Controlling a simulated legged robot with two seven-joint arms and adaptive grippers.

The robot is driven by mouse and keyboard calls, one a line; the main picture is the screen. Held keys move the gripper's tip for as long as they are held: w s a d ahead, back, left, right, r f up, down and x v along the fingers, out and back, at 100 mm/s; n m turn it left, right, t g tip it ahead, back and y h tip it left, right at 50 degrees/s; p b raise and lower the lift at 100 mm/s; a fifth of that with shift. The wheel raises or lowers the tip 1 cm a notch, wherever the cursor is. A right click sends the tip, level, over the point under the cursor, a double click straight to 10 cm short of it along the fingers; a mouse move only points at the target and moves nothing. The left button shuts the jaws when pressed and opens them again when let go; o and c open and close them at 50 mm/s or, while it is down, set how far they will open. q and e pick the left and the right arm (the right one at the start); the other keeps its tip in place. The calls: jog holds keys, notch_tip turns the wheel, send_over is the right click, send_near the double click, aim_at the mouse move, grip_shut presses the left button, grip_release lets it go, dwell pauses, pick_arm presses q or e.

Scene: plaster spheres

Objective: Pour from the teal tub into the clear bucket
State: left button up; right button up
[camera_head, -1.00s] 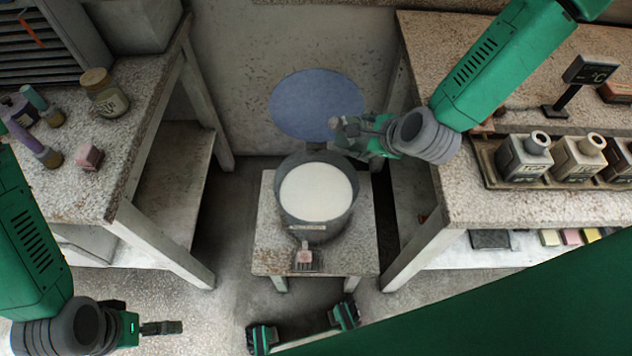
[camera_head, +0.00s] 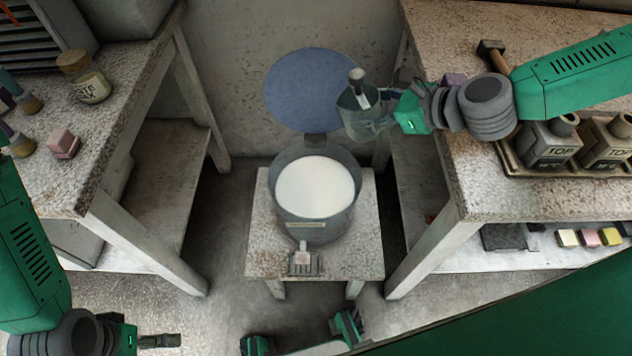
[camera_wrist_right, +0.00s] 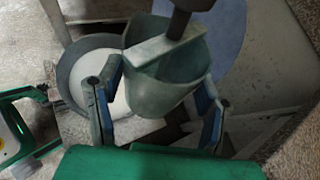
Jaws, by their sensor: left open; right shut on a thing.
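The teal tub (camera_head: 358,122) is see-through and held by my right gripper (camera_head: 388,118), whose fingers are shut on it. It hangs above and to the right of the clear bucket's rim. A dark-knobbed piece sticks up from the tub, and its contents cannot be made out. In the right wrist view the tub (camera_wrist_right: 165,88) sits between the fingers, in front of the bucket (camera_wrist_right: 72,72). The clear bucket (camera_head: 318,228) stands upright on a small table and holds white material. My left gripper (camera_head: 160,341) is open and empty at the lower left, far from both.
The small speckled table (camera_head: 262,262) stands between a left bench (camera_head: 105,150) and a right bench (camera_head: 475,205). Jars and a pink block stand on the left bench. A tray with bottles (camera_head: 550,145) and a hammer (camera_head: 494,55) lie on the right one. A blue disc (camera_head: 310,88) is behind.

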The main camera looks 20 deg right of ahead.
jog(key=shift+a+r+m+y+b, duration=0.15)
jog(key=shift+a+m+y+b, duration=0.3)
jog(key=shift+b, duration=1.45)
jog(key=shift+d+r+y+b, duration=0.1)
jog(key=shift+r+y+b, duration=0.15)
jog(key=shift+y+b, duration=0.15)
jog(key=shift+d+r, duration=0.1)
